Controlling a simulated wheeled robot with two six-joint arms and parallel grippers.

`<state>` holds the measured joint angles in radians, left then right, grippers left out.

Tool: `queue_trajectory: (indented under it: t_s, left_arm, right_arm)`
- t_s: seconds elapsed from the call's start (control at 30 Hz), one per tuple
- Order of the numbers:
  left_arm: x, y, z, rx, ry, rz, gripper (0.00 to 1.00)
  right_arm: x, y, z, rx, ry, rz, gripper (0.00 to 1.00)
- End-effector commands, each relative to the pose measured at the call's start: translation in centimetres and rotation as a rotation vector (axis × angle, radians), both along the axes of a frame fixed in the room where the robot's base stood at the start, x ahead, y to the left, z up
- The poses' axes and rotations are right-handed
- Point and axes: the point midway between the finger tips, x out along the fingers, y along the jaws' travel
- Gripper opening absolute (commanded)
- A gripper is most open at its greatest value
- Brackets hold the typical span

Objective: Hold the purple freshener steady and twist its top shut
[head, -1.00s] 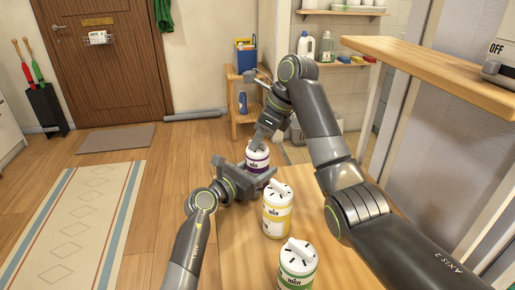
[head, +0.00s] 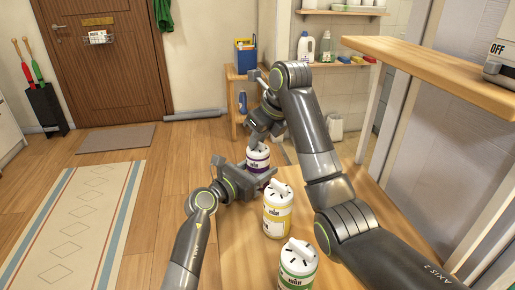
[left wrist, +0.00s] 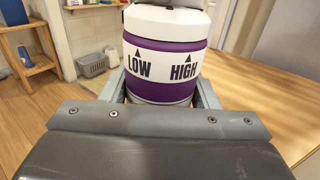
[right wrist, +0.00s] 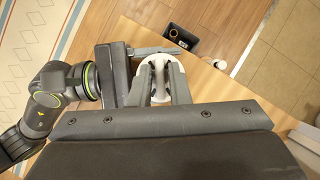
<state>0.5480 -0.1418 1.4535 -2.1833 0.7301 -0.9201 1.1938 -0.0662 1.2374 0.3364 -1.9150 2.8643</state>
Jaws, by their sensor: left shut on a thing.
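The purple freshener (head: 258,158) is a white can with a purple band, upright at the table's far end. My left gripper (head: 250,180) is shut around its body from the left. The left wrist view shows its purple band (left wrist: 165,70) with LOW and HIGH marks between the fingers; the top knob is out of that view. My right gripper (head: 259,142) points down over the top. In the right wrist view its fingers (right wrist: 158,88) stand apart on either side of the knob on the white top (right wrist: 157,64); contact is unclear.
A yellow freshener (head: 277,212) and a green freshener (head: 298,265) stand nearer on the wooden table (head: 240,235). A wooden shelf (head: 440,70) juts in at right. Behind the table stands a wooden rack (head: 234,95) with bottles. The table's left part is clear.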

Motion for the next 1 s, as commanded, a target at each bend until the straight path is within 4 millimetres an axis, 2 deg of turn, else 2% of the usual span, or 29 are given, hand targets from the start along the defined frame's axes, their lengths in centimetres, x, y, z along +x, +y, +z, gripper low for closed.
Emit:
queue_trajectory:
  t_s: [0.03, 0.3, 1.0]
  left_arm:
    - [-0.1, -0.4, 0.6, -0.012, -0.009, -0.008, 0.29]
    - [-0.1, -0.4, 0.7, -0.013, -0.011, -0.007, 0.29]
    - [0.0, 0.0, 0.3, -0.004, -0.005, 0.0, 0.28]
  right_arm:
    - [-0.2, -0.4, -1.8, -0.011, 0.04, -0.006, 0.25]
    - [-0.2, -0.3, -1.6, -0.011, 0.041, -0.003, 0.25]
    - [-0.1, -0.2, 4.3, -0.007, 0.027, -0.001, 0.25]
